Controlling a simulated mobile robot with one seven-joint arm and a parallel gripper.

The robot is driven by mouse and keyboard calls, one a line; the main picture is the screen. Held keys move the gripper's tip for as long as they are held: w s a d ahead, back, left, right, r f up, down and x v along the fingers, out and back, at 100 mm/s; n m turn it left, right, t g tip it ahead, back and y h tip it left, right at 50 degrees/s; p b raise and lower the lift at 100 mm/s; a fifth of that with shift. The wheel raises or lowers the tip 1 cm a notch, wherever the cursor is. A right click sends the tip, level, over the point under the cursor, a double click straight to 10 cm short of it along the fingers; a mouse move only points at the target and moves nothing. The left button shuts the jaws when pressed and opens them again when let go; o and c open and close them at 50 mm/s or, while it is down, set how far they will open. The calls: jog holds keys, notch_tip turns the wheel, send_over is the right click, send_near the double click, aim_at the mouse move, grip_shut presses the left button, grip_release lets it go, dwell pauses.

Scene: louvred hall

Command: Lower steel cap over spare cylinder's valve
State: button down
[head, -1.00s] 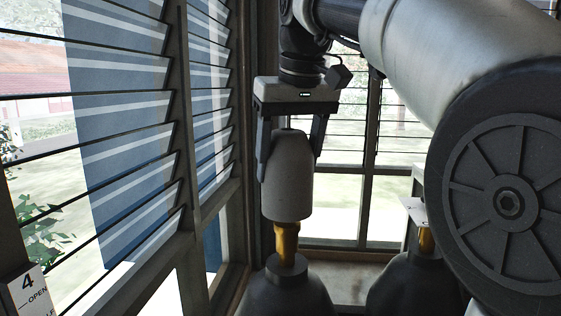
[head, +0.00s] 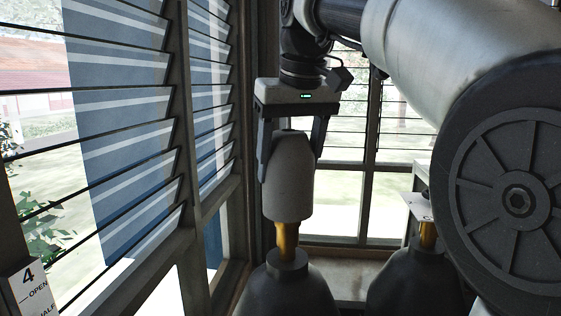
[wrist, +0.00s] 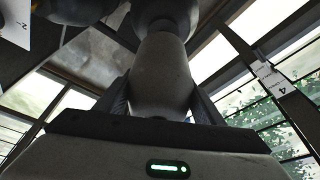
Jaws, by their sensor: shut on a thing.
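My gripper (head: 290,165) is shut on the grey, dome-topped steel cap (head: 288,195) and holds it upright. The cap also shows between the fingers in the wrist view (wrist: 160,75). The brass valve (head: 287,238) stands on the dark spare cylinder (head: 287,285), directly below the cap in the head view. Its lower part shows between the cap's rim and the cylinder's neck. Its top is hidden by the cap; I cannot tell whether it is inside or behind. The wrist view does not show the valve clearly.
A second dark cylinder (head: 415,282) with a brass valve (head: 428,236) and a white tag (head: 416,206) stands to the right. Louvred windows (head: 130,130) line the left, close to the cap. A sign marked 4 (head: 28,285) is at lower left.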

aim_at(288, 211)
jog(key=shift+f+b, duration=3.5)
jog(key=shift+f, duration=1.15)
jog(key=shift+c, duration=2)
grip_release()
jog(key=p+v, duration=0.7)
jog(key=shift+w+a+r, duration=0.15)
jog(key=shift+w, duration=0.25)
